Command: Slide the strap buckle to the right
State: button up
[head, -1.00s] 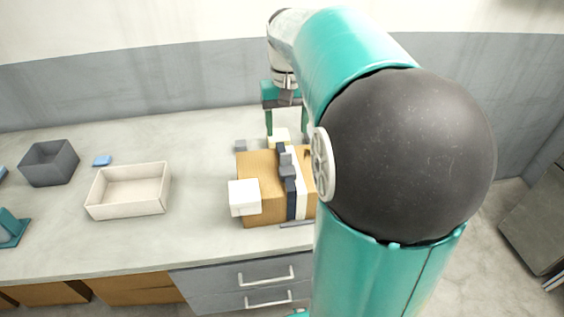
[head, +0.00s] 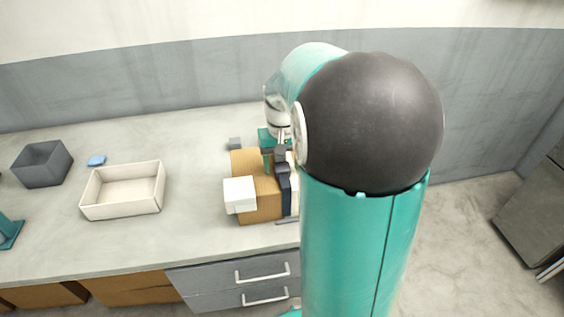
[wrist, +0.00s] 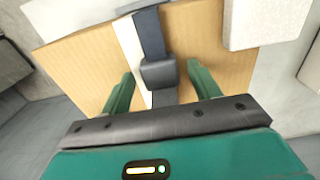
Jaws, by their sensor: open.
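The strap buckle (wrist: 158,73) is a dark grey block on a dark navy strap (wrist: 148,30) that runs over a wooden-brown box (wrist: 85,65). In the head view the strap (head: 284,192) crosses the top of the box (head: 262,205), with the buckle (head: 280,154) near its far part. My gripper (wrist: 160,69) is open, with one green finger on each side of the buckle in the wrist view. Gaps show between the fingers and the buckle. In the head view my gripper (head: 276,160) is over the box, partly hidden by my arm.
A white block (head: 239,194) sits at the box's left front. A cream open tray (head: 122,190), a dark grey bin (head: 42,164) and a small blue piece (head: 97,160) stand to the left. A small grey block (head: 235,143) lies behind the box. Bare counter separates tray and box.

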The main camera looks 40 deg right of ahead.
jog(key=c, duration=1.3)
jog(key=shift+s+d, duration=0.4)
jog(key=shift+d, duration=0.45)
jog(key=shift+s+d, duration=0.4)
jog(key=shift+d, duration=0.5)
jog(key=shift+s+d, duration=0.4)
jog(key=shift+d, duration=0.45)
grip_shut()
jog(key=o, duration=1.3)
grip_release()
notch_tip(320, 180, up, 14)
jog(key=shift+f, duration=0.1)
